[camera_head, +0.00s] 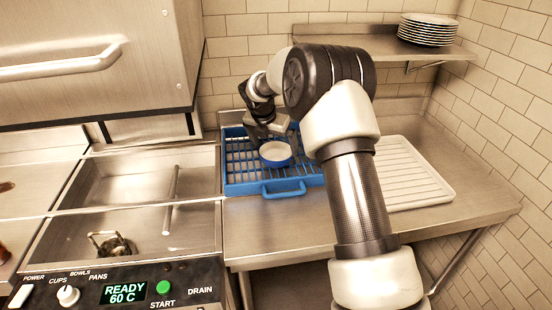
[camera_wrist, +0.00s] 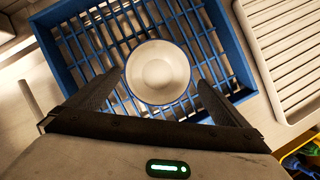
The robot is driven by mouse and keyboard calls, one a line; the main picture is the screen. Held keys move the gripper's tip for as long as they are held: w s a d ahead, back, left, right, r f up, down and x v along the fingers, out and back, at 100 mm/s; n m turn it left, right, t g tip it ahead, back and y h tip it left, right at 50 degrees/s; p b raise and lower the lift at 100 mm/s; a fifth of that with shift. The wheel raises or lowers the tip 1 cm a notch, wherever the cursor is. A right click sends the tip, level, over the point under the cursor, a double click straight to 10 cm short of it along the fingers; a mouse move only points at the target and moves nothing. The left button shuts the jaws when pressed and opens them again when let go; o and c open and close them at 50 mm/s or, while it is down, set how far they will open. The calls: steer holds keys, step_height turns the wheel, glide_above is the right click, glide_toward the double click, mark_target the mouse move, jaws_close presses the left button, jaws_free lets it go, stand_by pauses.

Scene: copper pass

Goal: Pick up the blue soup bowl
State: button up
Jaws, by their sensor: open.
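The soup bowl (camera_head: 275,152) is blue outside and pale inside. It sits upright in the blue rack (camera_head: 273,188) on the steel counter. In the wrist view the bowl (camera_wrist: 158,72) shows from above, with a white inside and a thin blue rim, and it looks empty. My gripper (camera_head: 276,141) is over the rack at the bowl. In the wrist view my gripper (camera_wrist: 157,84) is open, with one finger on each side of the bowl's near half. I cannot tell whether the fingers touch the bowl.
A white ribbed tray (camera_head: 425,180) lies right of the rack. A steel sink (camera_head: 130,190) and a control panel (camera_head: 120,285) are at left. A shelf (camera_head: 390,48) with stacked plates (camera_head: 428,28) hangs behind. The front counter strip (camera_head: 290,220) is clear.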

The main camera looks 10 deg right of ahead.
mark_target(278, 158)
steer(key=shift+x, duration=2.7)
steer(key=shift+w+r, duration=0.1)
steer(key=shift+w, duration=0.1)
steer(key=c, duration=1)
